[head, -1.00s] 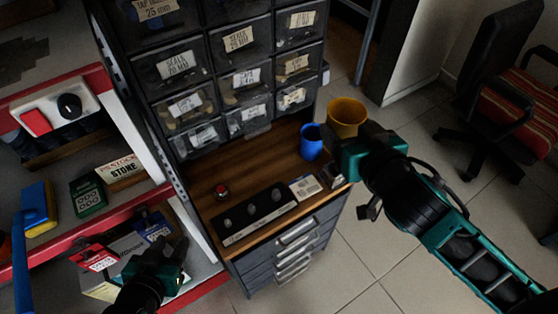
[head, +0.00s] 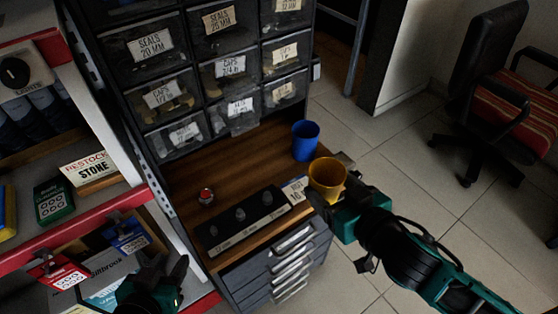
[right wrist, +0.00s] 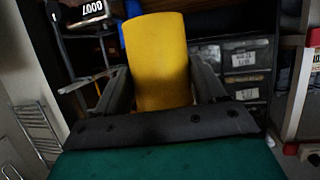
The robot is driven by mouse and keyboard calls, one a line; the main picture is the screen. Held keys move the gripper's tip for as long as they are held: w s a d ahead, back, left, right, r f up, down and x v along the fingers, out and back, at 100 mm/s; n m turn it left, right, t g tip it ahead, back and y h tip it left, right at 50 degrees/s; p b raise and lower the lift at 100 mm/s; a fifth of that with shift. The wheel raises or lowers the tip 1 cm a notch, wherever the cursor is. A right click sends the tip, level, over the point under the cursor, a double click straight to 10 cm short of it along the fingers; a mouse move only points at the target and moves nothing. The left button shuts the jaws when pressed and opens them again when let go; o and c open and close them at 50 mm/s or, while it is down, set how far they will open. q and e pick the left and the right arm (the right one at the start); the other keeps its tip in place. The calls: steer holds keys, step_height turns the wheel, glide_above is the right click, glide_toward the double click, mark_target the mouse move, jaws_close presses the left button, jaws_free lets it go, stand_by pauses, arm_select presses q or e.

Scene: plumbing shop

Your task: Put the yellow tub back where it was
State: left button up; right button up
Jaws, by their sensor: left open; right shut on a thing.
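The yellow tub (head: 327,180) is upright in my right gripper (head: 335,190), at the front right corner of the wooden counter (head: 235,160). I cannot tell whether its base touches the counter. The right wrist view shows the tub (right wrist: 158,60) between the two fingers of the gripper (right wrist: 162,85), which is shut on it. A blue tub (head: 305,142) stands on the counter just behind the yellow one. My left gripper (head: 160,283) is open and empty at the lower left, by the red-edged shelf.
A black strip with small fittings (head: 240,220), a card (head: 295,190) and a small red-topped item (head: 206,197) lie on the counter. Labelled bins (head: 225,70) rise behind it; drawers (head: 285,265) are below. Boxes fill the left shelves. Open floor (head: 400,160) and a chair (head: 490,90) lie right.

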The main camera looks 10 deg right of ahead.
steer(key=w+a, duration=0.3)
steer(key=w, duration=0.5)
steer(key=w+a, duration=0.3)
steer(key=w, duration=0.4)
step_height(320, 180, down, 7)
steer(key=b, duration=0.3)
steer(key=shift+a+r, duration=0.1)
steer(key=shift+r, duration=0.1)
steer(key=shift+w+f+b, duration=0.25)
steer(key=shift+b, duration=0.05)
steer(key=shift+f, duration=0.1)
steer(key=o, duration=0.6)
steer(key=shift+f, duration=0.1)
steer(key=shift+c, duration=0.2)
steer(key=shift+o, duration=0.9)
